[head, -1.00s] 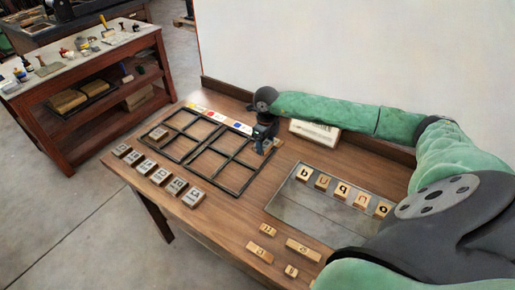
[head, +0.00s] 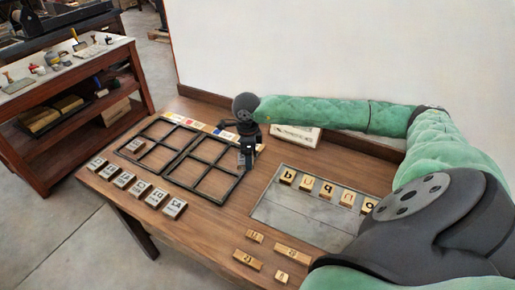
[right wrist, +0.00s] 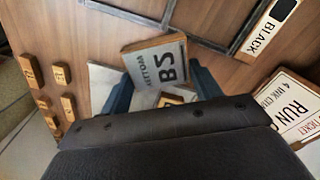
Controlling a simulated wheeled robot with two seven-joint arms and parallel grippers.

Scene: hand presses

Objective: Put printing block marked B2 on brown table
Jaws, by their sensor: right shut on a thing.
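My right gripper (head: 247,163) is shut on a printing block. My left gripper is not in view.
Several grey-faced blocks (head: 140,188) line the table's front left. A grey plate (head: 290,222) holds several letter blocks (head: 307,183). Several small wooden blocks (head: 248,260) lie at the front right. A wall closes the back.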

